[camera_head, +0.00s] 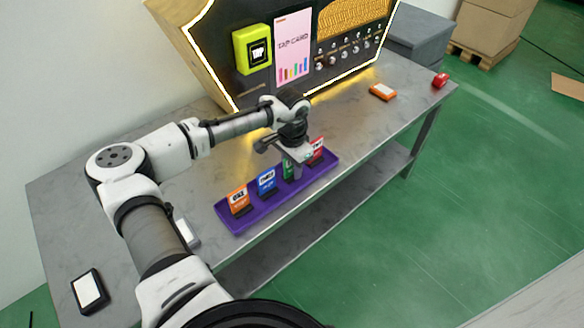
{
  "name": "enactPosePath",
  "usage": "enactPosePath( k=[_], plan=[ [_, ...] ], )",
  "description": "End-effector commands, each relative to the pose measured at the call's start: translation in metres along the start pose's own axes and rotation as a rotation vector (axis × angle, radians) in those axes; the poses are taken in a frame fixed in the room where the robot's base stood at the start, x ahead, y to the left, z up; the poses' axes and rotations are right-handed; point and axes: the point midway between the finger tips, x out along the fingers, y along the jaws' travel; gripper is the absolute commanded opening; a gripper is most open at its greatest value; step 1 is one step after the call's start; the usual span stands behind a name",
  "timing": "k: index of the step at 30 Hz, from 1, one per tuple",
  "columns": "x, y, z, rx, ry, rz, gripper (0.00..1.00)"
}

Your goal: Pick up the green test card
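The green test card (287,170) stands upright in a purple tray (243,222) on the metal table, between a blue card (266,182) on its left and a red card (317,149) on its right. My gripper (291,168) is over the tray at the green card, pointing down, and hides much of it. The fingers are small and partly hidden, so I cannot tell whether they are apart or closed on the card. An orange card (238,200) stands at the tray's left end.
A vending machine with a lit edge stands behind, with a yellow-green tap reader (252,49) and a "tap card" sign (293,48). An orange-and-white box (383,92) and a red object (440,80) lie on the table's right. A black-framed white device (89,291) lies front left.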

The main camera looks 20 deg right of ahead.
Motion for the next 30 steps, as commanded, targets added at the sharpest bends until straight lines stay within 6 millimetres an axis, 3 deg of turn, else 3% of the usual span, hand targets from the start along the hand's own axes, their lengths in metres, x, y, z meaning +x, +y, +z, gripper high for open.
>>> enactPosePath(
  k=[8,16,30],
  plan=[
    [0.0037,-0.0002,-0.0002,0.000,0.001,-0.001,0.33],
    [0.0036,-0.0001,-0.0002,0.000,0.000,-0.001,0.00],
    [-0.0027,-0.0002,-0.0005,0.000,0.001,-0.001,0.00]
  ],
)
